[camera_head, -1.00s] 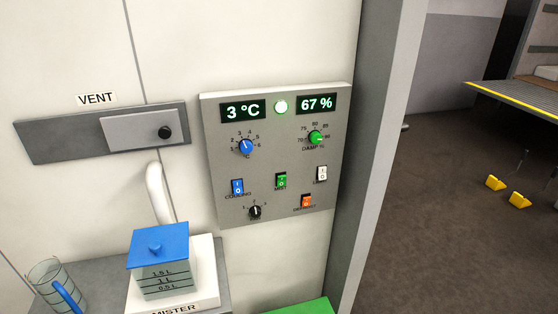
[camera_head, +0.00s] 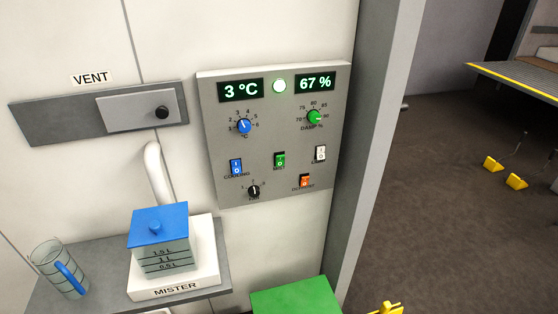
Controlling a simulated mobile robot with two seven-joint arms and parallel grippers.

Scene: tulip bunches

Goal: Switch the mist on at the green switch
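The green switch (camera_head: 280,160), labelled MIST, sits in the middle of the grey control panel (camera_head: 225,135) on the white wall. Its rocker position is too small to tell for certain. The mister (camera_head: 175,288) stands on a grey shelf below and left of the panel, with a blue-lidded clear tank (camera_head: 160,240) marked in litres on top. Neither of my grippers can be made out in this view.
Blue (camera_head: 236,166), white (camera_head: 320,153) and orange (camera_head: 304,181) switches surround the green one. A green box top (camera_head: 295,296) lies below the panel. A yellow object (camera_head: 386,308), unclear, shows at the bottom edge.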

